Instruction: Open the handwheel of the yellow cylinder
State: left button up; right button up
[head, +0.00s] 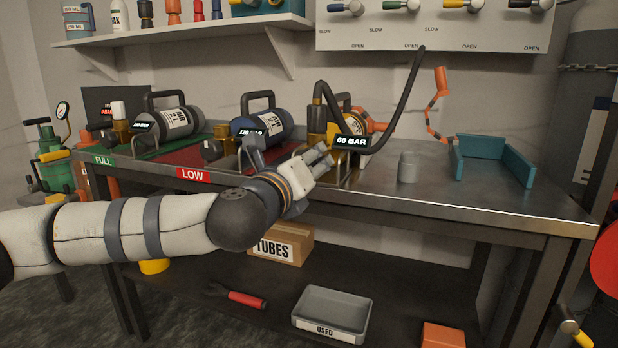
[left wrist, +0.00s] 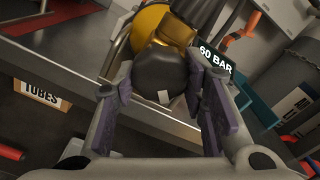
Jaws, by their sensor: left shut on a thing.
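The yellow cylinder (head: 354,122) lies in a cradle on the bench, with a brass valve (head: 317,122) at its near end and a black tag reading 60 BAR (head: 351,142). In the left wrist view its black handwheel (left wrist: 161,70) faces me, with a small pale mark on it; the brass valve body (left wrist: 163,25) is behind. My left gripper (left wrist: 162,100) has one purple-padded finger on each side of the handwheel and is shut on it. In the head view my left gripper (head: 318,165) hides the handwheel. My right gripper does not show.
A blue-grey cylinder (head: 262,124) and a grey cylinder (head: 178,121) lie to the left on the bench. A black hose (head: 404,92) rises from the brass valve. A grey cup (head: 408,167) and a teal holder (head: 484,146) stand to the right. The bench's front right is clear.

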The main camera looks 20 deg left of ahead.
pick_arm(q)
jog(key=n+b, duration=0.3)
jog(key=n, duration=0.2)
jog(key=shift+f+n+b, duration=0.1)
jog(key=shift+n+b, duration=0.2)
jog(key=shift+b, duration=0.05)
jog(key=shift+r+n+b, duration=0.25)
jog(key=shift+n+b, duration=0.75)
jog(key=shift+n, duration=0.8)
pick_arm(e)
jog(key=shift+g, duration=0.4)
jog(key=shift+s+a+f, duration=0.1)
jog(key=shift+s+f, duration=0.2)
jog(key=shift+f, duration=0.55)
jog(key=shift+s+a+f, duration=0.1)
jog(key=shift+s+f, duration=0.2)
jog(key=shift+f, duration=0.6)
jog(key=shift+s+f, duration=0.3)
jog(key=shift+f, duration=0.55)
pick_arm(q)
jog(key=o, duration=1.2)
jog(key=shift+c, duration=0.2)
jog(key=s, duration=1.2)
jog(key=shift+a, duration=0.2)
